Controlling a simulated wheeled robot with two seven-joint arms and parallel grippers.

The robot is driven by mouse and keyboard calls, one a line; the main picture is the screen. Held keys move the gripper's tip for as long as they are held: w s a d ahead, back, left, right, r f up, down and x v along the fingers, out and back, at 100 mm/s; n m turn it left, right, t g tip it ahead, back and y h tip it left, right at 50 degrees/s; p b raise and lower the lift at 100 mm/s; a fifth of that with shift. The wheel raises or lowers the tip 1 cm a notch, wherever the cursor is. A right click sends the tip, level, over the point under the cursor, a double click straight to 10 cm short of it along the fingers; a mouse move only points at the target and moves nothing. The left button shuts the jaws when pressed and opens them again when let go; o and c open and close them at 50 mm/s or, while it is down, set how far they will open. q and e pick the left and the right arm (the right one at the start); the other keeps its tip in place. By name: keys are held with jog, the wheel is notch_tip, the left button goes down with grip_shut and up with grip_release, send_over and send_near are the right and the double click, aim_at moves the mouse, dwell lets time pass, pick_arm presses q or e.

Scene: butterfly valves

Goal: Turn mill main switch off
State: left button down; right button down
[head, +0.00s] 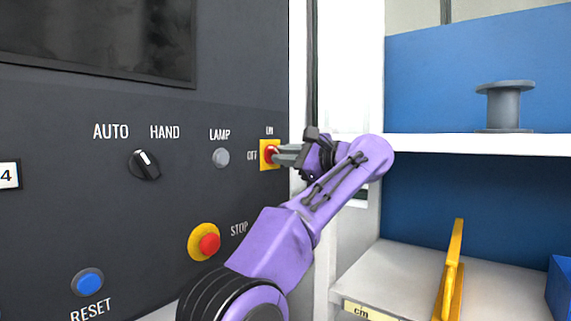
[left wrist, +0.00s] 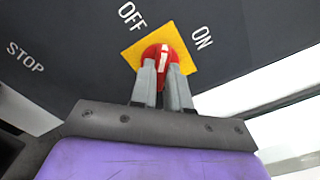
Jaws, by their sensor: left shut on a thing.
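The main switch is a red round knob (head: 268,153) on a yellow square plate (head: 264,165) near the right edge of the dark panel. In the left wrist view the knob (left wrist: 152,53) has a white mark that points up, between the words OFF and ON. My left gripper (head: 277,155) reaches it from the right. In the left wrist view its two grey fingers (left wrist: 161,68) are closed on the knob, one on each side, and hide its lower part. My right gripper is in no view.
Left of the switch are a grey lamp button (head: 221,158), an AUTO/HAND selector (head: 145,164), a red stop button (head: 209,244) and a blue reset button (head: 90,282). At right, shelves hold a grey spool (head: 505,106) and a yellow tool (head: 452,280).

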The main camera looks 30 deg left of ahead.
pick_arm(q)
jog(key=shift+r+n+b, duration=0.1)
jog(key=shift+n+b, duration=0.3)
jog(key=shift+n, duration=3.7)
jog(key=c, duration=1.1)
grip_release()
jog(key=shift+a, duration=0.1)
jog(key=d+p, duration=0.2)
jog(key=d, duration=0.8)
jog(key=shift+s+d, duration=0.25)
jog(key=shift+s, duration=0.2)
